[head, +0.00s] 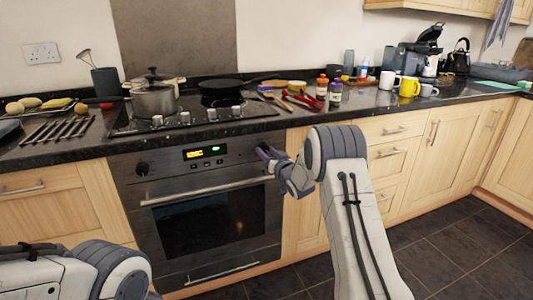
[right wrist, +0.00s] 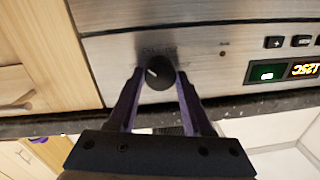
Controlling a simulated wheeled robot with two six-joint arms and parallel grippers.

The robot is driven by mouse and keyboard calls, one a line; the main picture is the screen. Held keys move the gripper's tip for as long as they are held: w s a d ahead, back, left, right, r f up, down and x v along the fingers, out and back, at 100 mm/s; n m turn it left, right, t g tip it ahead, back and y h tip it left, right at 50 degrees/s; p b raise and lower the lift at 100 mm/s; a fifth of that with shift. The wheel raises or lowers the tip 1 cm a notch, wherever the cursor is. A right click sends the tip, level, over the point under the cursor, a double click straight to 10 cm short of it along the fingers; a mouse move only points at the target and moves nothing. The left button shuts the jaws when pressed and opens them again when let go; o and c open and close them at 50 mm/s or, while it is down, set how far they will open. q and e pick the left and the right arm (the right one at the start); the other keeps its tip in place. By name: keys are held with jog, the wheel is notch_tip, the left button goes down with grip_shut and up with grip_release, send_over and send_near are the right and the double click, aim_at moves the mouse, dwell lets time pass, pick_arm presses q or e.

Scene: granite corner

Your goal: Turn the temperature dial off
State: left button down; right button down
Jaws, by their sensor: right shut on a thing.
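The temperature dial (right wrist: 159,73) is a round black knob with a white mark on the oven's steel control panel. My right gripper (right wrist: 157,82) is shut on it, one finger on each side. In the head view my right gripper (head: 267,154) is at the right end of the panel, and the gripper hides the dial there. The oven (head: 205,218) has a lit display (head: 205,152) with orange and green parts; the display also shows in the right wrist view (right wrist: 303,69). Small lettering by the dial is too blurred to read. My left arm shows at the bottom left; its gripper is out of view.
A second black knob (head: 143,168) is at the panel's left end. The oven door handle (head: 205,190) runs just below the panel. The granite worktop edge (head: 70,152) overhangs above, with a pot (head: 154,101) on the hob. The floor in front is clear.

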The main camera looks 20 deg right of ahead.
jog(key=n+b, duration=0.4)
jog(key=n, duration=0.2)
jog(key=shift+f, duration=0.1)
jog(key=n+b, duration=0.1)
jog(key=n, duration=0.1)
jog(key=n+b, duration=0.2)
jog(key=shift+a+g+h+b, duration=0.1)
jog(key=shift+g+h+b, duration=0.2)
jog(key=n+h+b, duration=0.1)
jog(key=n+b, duration=1.1)
jog(key=b, duration=0.2)
jog(key=shift+a+f+b, duration=0.1)
jog(key=shift+f+b, duration=0.05)
jog(key=shift+b, duration=0.15)
jog(key=shift+r+n+h+b, duration=0.2)
jog(key=shift+n+h+b, duration=0.1)
jog(key=shift+n+b, duration=1.45)
jog(key=shift+c, duration=1.6)
grip_release()
jog(key=shift+r, duration=0.1)
